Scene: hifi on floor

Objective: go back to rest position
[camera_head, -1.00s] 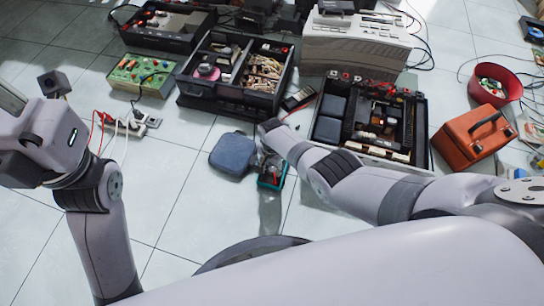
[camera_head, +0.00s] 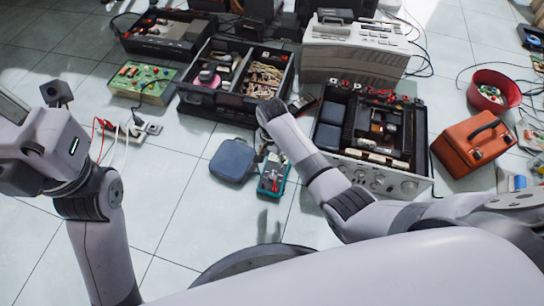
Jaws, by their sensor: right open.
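My right arm reaches in from the right over the floor. Its right gripper (camera_head: 266,152) is mostly hidden behind the forearm, with only a small dark part showing between the blue-grey pouch and the teal multimeter. It is open, and I see nothing held in it. My left arm (camera_head: 88,200) stands at the left side of the picture, bent upward. Its gripper is out of view.
Close to my right gripper lie a blue-grey pouch (camera_head: 233,160) and a teal multimeter (camera_head: 272,188). Behind are an open black toolbox (camera_head: 190,98), an opened hi-fi unit (camera_head: 400,184) and a grey device (camera_head: 355,50). An orange case (camera_head: 465,150) stands right. Floor tiles at front left are clear.

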